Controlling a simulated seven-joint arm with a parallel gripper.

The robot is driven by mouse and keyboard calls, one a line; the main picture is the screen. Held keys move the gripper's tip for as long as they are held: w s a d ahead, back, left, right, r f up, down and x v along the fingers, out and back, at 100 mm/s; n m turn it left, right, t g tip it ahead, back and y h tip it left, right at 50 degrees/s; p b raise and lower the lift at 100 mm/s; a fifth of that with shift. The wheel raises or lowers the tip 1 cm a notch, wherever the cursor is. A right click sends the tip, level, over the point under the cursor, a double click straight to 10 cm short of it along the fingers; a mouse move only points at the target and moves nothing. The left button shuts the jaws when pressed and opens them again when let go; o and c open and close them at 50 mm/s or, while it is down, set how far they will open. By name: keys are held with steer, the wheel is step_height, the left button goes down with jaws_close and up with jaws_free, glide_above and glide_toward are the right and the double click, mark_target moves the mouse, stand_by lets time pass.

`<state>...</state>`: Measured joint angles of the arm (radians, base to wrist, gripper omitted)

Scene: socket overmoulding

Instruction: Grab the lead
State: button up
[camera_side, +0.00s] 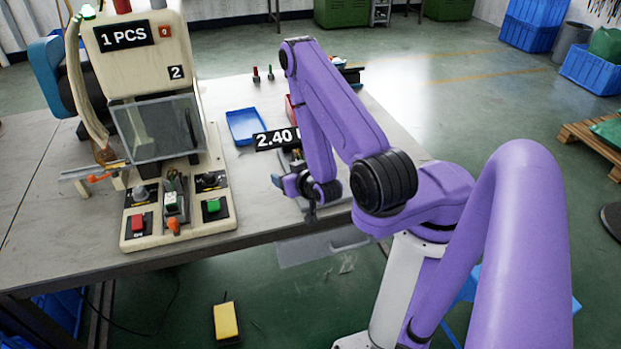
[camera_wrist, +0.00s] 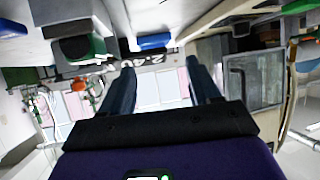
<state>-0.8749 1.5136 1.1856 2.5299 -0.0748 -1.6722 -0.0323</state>
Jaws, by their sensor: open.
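My gripper (camera_wrist: 161,82) is open in the wrist view, with its two dark blue fingers apart and nothing seen between them. In the side view my gripper end hangs at the table's front edge, right of the moulding machine (camera_side: 141,62), and its fingertips are hard to make out. I cannot pick out the lead for certain in either view. A dark tray or rack behind my wrist is mostly hidden by the arm.
A blue tray (camera_side: 245,126) lies on the table (camera_side: 60,240) behind my gripper. The sign reading 2.40 (camera_side: 277,138) stands near it. The machine's base carries a red button (camera_side: 138,223) and a green button (camera_side: 213,206). Bare tabletop lies between machine and gripper.

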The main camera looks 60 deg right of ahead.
steer(key=s+d+f+m+h, duration=0.1)
steer(key=s+d+m+h, duration=0.15)
steer(key=s, duration=0.45)
steer(key=shift+g, duration=0.4)
steer(key=shift+x, duration=3.5)
steer(key=shift+s, duration=0.1)
steer(key=c, duration=1.1)
